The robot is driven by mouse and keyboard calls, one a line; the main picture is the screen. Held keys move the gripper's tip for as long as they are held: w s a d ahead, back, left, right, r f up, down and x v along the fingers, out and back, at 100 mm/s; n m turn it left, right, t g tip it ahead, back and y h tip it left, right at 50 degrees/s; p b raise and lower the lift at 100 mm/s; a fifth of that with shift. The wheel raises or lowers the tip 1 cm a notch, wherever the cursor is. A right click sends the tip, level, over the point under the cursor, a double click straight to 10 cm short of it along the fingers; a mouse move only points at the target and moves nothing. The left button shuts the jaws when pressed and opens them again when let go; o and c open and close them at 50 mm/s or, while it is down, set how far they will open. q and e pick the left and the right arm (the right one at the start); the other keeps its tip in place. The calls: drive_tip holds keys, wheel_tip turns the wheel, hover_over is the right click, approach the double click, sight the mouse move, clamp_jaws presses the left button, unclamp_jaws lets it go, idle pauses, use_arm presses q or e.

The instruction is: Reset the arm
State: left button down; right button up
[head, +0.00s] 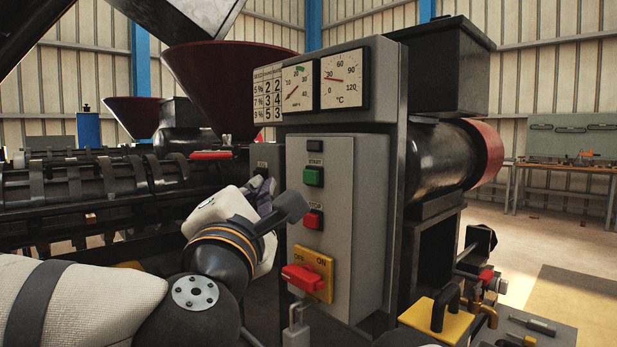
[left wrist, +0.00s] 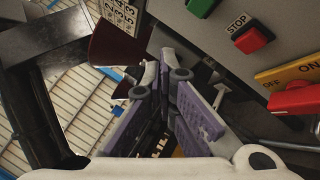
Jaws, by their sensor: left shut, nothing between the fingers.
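My left arm comes in from the left in the head view. My left gripper (head: 262,186), with purple finger pads, is beside the left edge of the grey control box (head: 342,225), partly hidden by my own wrist. In the left wrist view the gripper (left wrist: 162,75) is shut and empty. The box carries a green START button (head: 313,176), a red STOP button (head: 313,219) and a red rotary switch (head: 304,279) on a yellow OFF/ON plate. The STOP button (left wrist: 252,40) also shows in the left wrist view, right of the fingers. My right gripper is not in view.
Two dials (head: 342,79) and a number chart (head: 268,94) sit above the box. A dark red hopper (head: 225,80) and the black press barrel (head: 90,190) stand behind my arm. A yellow plate with a black handle (head: 437,318) is at lower right. Open floor lies far right.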

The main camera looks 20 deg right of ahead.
use_arm(q)
drive_tip(key=s+a+f+m+g, duration=0.1)
drive_tip(key=s+f+m+g, duration=0.15)
drive_tip(key=f, duration=0.75)
drive_tip(key=s+f+m+g, duration=0.1)
drive_tip(key=f+m+g, duration=0.15)
drive_tip(key=f, duration=0.75)
drive_tip(key=s+a+f+m+g, duration=0.15)
drive_tip(key=f+m, duration=0.25)
drive_tip(key=f, duration=0.6)
drive_tip(key=s+a+f+m+g+y, duration=0.25)
drive_tip(key=s+a+f, duration=0.25)
drive_tip(key=s+f, duration=0.3)
drive_tip(key=s+a+f+m+g+y, duration=0.15)
drive_tip(key=s+a+f+g, duration=0.35)
drive_tip(key=f, duration=0.5)
drive_tip(key=s+a+f+m+g+y, duration=0.2)
drive_tip(key=s+a+f+m+g, duration=0.1)
drive_tip(key=s+a, duration=0.8)
drive_tip(key=s+a+f+m+g+y, duration=0.2)
drive_tip(key=s+a+f+g+y, duration=0.1)
drive_tip(key=s+a, duration=0.8)
drive_tip(key=s+f+g, duration=0.1)
drive_tip(key=s, duration=0.2)
drive_tip(key=shift+s+f+m+p, duration=0.2)
drive_tip(key=shift+m+p, duration=0.1)
drive_tip(key=shift+m, duration=0.1)
drive_tip(key=shift+a, duration=0.1)
